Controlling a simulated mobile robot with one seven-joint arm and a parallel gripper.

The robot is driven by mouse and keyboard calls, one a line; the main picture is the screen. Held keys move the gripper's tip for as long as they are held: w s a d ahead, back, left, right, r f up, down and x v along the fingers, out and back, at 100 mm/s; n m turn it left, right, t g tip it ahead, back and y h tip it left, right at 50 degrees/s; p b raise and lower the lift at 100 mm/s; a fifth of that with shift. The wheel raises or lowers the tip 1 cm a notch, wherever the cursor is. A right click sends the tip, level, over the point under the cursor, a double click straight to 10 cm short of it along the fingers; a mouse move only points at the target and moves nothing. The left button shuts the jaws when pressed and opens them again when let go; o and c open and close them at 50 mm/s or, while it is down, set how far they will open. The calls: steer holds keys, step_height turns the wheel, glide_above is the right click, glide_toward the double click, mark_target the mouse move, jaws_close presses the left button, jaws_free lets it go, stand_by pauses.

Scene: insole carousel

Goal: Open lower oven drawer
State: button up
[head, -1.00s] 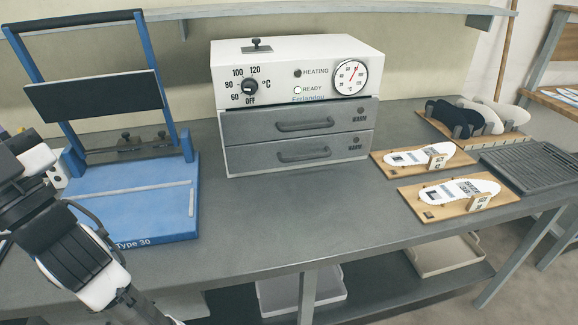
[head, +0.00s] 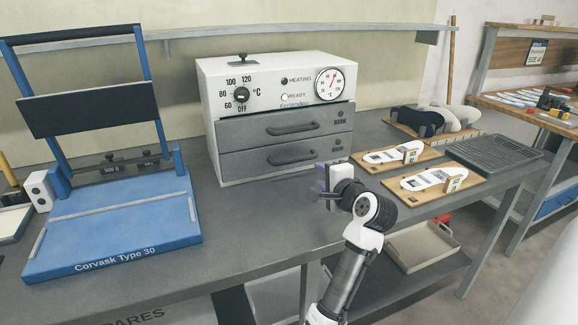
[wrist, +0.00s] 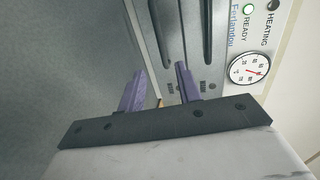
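The white oven (head: 213,70) stands on the bench with two grey drawers, one above the other. Both drawers look shut. The lower drawer (head: 240,170) has a dark bar handle (head: 292,156). My gripper (head: 322,184) is in front of the oven, to the right of the lower handle in the head view. In the wrist view the picture is turned sideways, and my gripper (wrist: 158,80) has its two purple fingers apart with nothing between them. The lower handle (wrist: 160,35) lies ahead of the gap; the upper handle (wrist: 206,38) is to its right.
A blue press (head: 120,225) stands to the left of the oven. Wooden boards with insoles (head: 420,182) and a dark ribbed tray (head: 492,156) lie on the right. The bench (head: 240,235) in front of the oven is clear. A shelf (head: 300,40) runs above.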

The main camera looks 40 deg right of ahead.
mark_target(299, 161)
steer(key=p+x, duration=0.2)
steer(key=x, duration=1.1)
steer(key=shift+w, duration=0.3)
jaws_close()
